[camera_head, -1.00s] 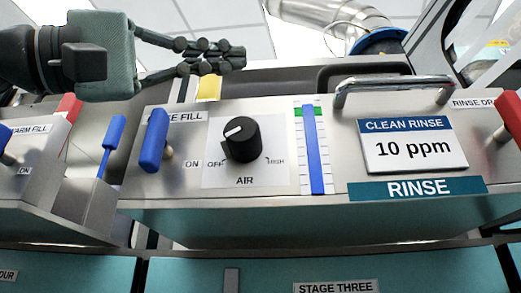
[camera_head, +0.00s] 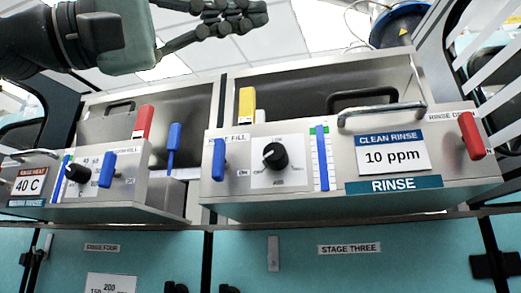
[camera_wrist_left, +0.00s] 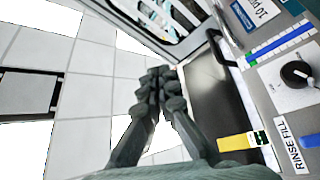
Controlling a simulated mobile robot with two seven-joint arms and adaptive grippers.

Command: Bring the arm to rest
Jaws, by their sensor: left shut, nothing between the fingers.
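My left gripper (camera_head: 232,20) comes in from the left at the top of the head view, above the rinse module (camera_head: 350,195). Its dark segmented fingers are closed together and hold nothing. In the left wrist view the fingers (camera_wrist_left: 158,90) point away from the camera, with the module's panel to their right and apart from them. My right gripper is in neither view.
A second module (camera_head: 120,200) stands at left. Teal cabinets lie below. The space around the gripper looks clear.

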